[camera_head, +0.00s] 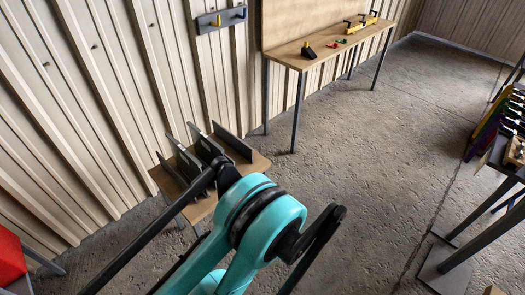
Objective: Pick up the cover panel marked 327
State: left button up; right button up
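No marking 327 can be read in the head view, so I cannot tell which thing is the cover panel. Several dark grey upright plates (207,149) stand on a small wooden table (255,168) by the wall, partly hidden behind my teal and black arm. Several coloured panels (487,132), purple, green and yellow among them, lean in a row at the right edge, partly cut off. My arm fills the lower middle. I make out no gripper fingertips on it, and no held thing shows.
A long wooden bench (330,42) along the wall carries a black and yellow block, small red and green pieces and a yellow tool. A wall bracket (222,18) hangs above. A red object (10,262) is at lower left. The concrete floor (385,150) between is clear.

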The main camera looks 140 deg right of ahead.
aim_at(207, 150)
jog(key=z, duration=4)
jog(key=i+l+u, duration=0.45)
jog(key=i+l, duration=1.3)
